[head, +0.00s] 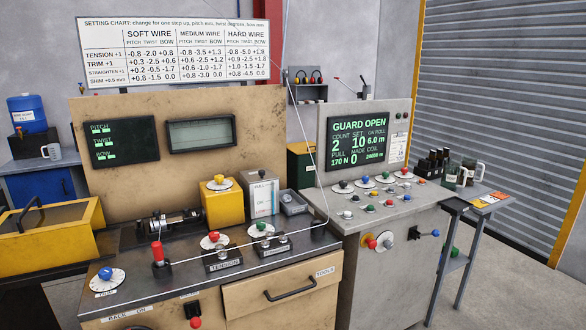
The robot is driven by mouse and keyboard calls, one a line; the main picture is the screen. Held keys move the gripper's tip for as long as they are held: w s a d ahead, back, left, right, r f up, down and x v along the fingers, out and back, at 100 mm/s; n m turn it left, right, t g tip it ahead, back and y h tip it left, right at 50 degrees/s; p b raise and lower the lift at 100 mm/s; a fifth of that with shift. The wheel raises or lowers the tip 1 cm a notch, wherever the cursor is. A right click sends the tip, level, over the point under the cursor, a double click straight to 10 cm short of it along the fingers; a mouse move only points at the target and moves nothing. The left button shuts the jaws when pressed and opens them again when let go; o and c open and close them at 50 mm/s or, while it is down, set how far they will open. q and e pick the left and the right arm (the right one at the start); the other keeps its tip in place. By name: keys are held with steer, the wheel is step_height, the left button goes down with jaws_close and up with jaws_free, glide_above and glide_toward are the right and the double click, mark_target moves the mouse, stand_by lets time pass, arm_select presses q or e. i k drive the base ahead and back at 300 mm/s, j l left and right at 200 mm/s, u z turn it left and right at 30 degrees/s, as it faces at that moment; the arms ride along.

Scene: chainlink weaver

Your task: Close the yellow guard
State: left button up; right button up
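The yellow guard (48,242) is at the left, a yellow box-like cover with a dark panel on top and a black handle (30,208). It sits to the left of the machine's forming head (174,222), which is uncovered. The screen (357,139) on the grey cabinet reads GUARD OPEN. The guard's left end is cut off by the picture edge. Neither of my grippers is in view.
The bench top (140,256) carries a red-topped lever (158,252), several dials and a yellow block (221,203). A thin wire runs across it and rises at the right. A small side table (476,200) holds mugs and bottles. Floor at right is clear.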

mark_target(39, 237)
steer(key=j+u, duration=0.2)
steer(key=u, duration=1.15)
